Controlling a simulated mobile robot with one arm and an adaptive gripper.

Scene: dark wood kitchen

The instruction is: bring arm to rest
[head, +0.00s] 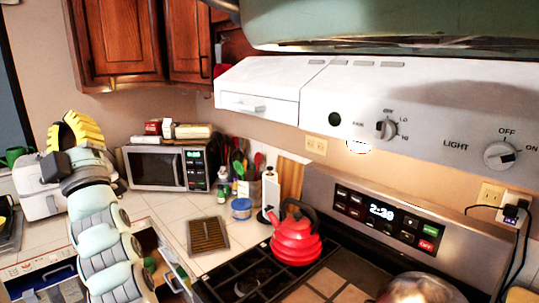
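My arm rises from the bottom left of the head view, with its teal and grey links bent upward. My gripper (68,122), with yellow ridged fingers and a dark palm, is at the arm's upper end at the left. It is raised in front of the white appliance on the counter and left of the microwave (163,167). No object shows between the fingers, but the angle does not make clear how far apart they are. The arm hides part of the counter and the drawers behind it.
An open drawer (178,277) stands out beside my arm at the lower left. A red kettle (296,238) sits on the stove (222,287). A brown slatted board (207,235) lies on the tiled counter. The white range hood (300,95) overhangs the right side.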

